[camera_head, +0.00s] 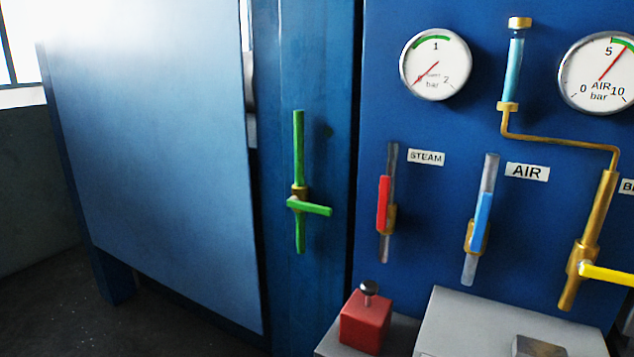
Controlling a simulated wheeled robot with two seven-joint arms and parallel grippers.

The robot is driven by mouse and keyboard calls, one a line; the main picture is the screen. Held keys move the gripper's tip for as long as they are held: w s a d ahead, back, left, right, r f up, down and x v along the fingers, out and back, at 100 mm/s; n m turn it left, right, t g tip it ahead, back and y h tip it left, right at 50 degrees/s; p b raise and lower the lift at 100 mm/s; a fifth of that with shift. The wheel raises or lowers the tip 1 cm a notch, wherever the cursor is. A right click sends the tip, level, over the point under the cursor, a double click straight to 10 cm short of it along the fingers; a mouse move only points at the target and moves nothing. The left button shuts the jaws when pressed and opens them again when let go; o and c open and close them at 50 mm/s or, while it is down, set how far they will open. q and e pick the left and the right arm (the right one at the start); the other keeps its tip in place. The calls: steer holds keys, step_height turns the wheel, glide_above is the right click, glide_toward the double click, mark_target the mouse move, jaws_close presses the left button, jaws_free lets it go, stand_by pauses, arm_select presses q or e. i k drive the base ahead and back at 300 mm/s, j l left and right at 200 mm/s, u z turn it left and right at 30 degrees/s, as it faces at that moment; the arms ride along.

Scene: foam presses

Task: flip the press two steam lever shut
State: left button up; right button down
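The steam lever (383,203) is a red handle on a short grey vertical pipe, beside a white STEAM label (426,157) on the blue panel. The handle points up, roughly in line with its pipe, from a brass valve body (390,218). Neither of my grippers is in view. No press number shows, so I cannot tell which press this is.
A blue lever (481,220) lies along its pipe by the AIR label (527,172). A green lever (309,206) and a yellow lever (606,274) stand across their pipes. A red box with a black knob (365,320) and a grey box (480,330) jut out below.

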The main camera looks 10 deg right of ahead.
mark_target(383, 221)
steer(key=i+j, duration=0.15)
steer(key=j, duration=0.25)
steer(key=i+j+z, duration=0.1)
steer(key=j, duration=0.3)
steer(key=i+j, duration=0.25)
steer(key=j, duration=0.15)
steer(key=z, duration=0.05)
